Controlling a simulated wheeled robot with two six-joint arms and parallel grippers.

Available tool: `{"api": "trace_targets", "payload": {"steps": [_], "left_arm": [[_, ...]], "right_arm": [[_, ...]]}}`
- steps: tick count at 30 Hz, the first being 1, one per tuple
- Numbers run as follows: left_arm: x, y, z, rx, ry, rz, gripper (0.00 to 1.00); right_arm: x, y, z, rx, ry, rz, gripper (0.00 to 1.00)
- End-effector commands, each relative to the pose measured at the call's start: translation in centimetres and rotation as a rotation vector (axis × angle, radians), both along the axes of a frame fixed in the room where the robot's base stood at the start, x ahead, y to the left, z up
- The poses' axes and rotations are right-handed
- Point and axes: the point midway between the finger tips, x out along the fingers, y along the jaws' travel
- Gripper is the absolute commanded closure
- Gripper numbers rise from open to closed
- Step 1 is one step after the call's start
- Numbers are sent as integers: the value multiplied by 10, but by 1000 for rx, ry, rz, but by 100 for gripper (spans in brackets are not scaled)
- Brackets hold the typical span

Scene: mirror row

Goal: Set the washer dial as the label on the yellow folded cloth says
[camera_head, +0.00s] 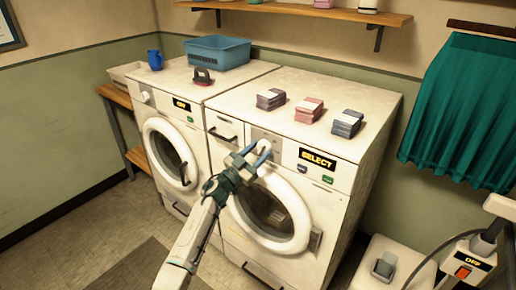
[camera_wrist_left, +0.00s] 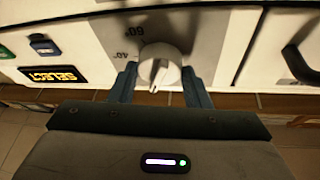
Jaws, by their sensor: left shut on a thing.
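The washer dial (camera_wrist_left: 160,66) is a white knob on the front panel of the right-hand washer (camera_head: 345,190). In the left wrist view it shows upside down, with 60° and 40° marks beside it; its ridge points toward the bottom of the picture. My left gripper (camera_wrist_left: 160,88) has one finger on each side of the dial and is shut on it; it also shows in the head view (camera_head: 254,157). Three folded cloths lie on this washer: brownish (camera_head: 270,99), pink (camera_head: 309,110) and blue-grey (camera_head: 347,123). None looks clearly yellow, and their white labels are unreadable.
The washer's display (camera_head: 318,159) reads SELECT, with buttons below it. The left-hand washer (camera_head: 165,125) shows OFF and carries a blue basket (camera_head: 217,53). A control box with a red switch (camera_head: 463,272) stands at the lower right. A teal curtain (camera_head: 462,112) hangs at right.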

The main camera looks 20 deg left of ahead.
Motion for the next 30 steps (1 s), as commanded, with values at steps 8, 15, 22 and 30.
{"api": "trace_targets", "payload": {"steps": [8, 15, 22, 30], "left_arm": [[1, 2, 5, 249, -88, -1, 79], [1, 3, 6, 464, -167, -1, 79], [1, 4, 7, 668, -240, -2, 79], [1, 4, 9, 904, -327, -2, 79]], "right_arm": [[-3, 0, 24, 1, -1, 0, 64], [-9, 1, 38, 2, 5, -1, 64], [-13, 1, 52, 2, 7, -1, 64], [-11, 1, 70, 2, 4, -1, 64]]}}
